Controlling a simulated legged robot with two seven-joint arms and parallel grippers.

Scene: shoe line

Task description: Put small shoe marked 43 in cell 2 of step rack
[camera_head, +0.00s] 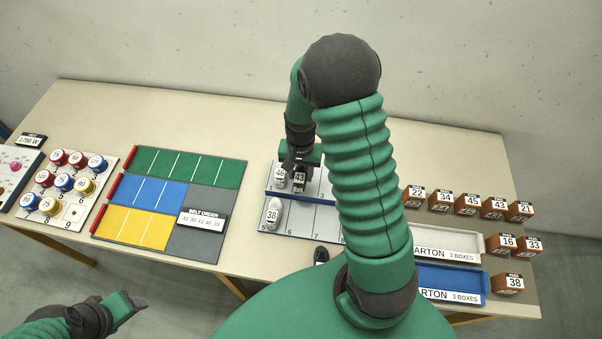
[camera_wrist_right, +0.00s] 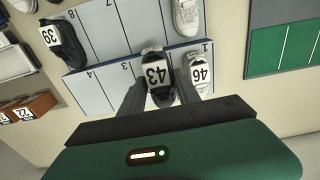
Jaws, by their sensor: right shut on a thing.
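The small black shoe marked 43 (camera_head: 299,180) is over cell 2 of the step rack (camera_head: 308,197), upright, beside the white shoe marked 46 (camera_head: 280,176) in cell 1. My right gripper (camera_head: 295,163) is shut on it from above. In the right wrist view shoe 43 (camera_wrist_right: 157,74) sits between the two fingers, its label readable; whether its sole touches the step is hidden. Shoe 46 (camera_wrist_right: 199,73) stands close by. My left gripper (camera_head: 132,304) is low at the left, away from the table; its jaw state is unclear.
White shoe 38 (camera_head: 272,214) is in cell 5. Black shoe 39 (camera_wrist_right: 63,42) is at the rack's far end from cell 1. Another dark shoe (camera_head: 321,255) lies in front of the rack. Cartons and brown boxes (camera_head: 469,204) stand right; a coloured board (camera_head: 155,200) left. My arm hides much.

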